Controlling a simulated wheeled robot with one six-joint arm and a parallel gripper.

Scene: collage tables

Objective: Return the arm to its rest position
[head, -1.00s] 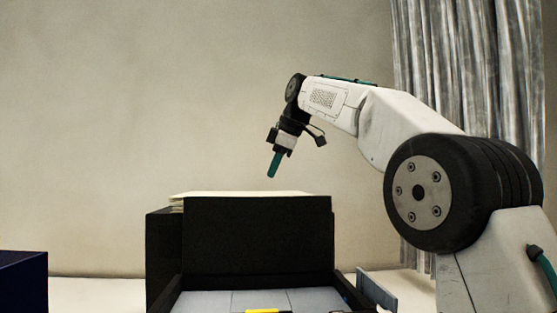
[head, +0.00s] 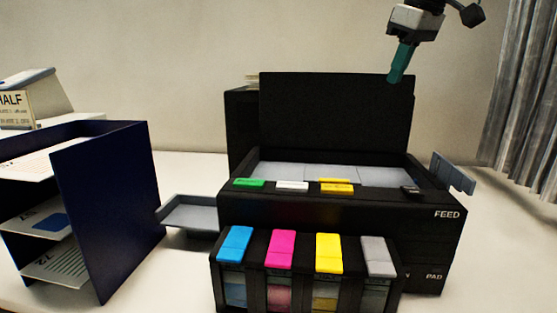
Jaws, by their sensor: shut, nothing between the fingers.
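My gripper (head: 400,64) shows at the top right of the head view, with teal fingers pointing down. It is shut and holds nothing. It hangs in the air in front of or above the raised black lid of the printer (head: 340,217); the exact depth is hard to tell. Most of my arm is out of the picture above.
The printer's front holds blue, magenta, yellow and grey cartridges (head: 328,252). A small grey tray (head: 190,212) sticks out at its left. A dark blue paper rack (head: 110,210) with sheets stands at left, a beige box (head: 35,98) behind it. A grey curtain (head: 520,110) hangs at right.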

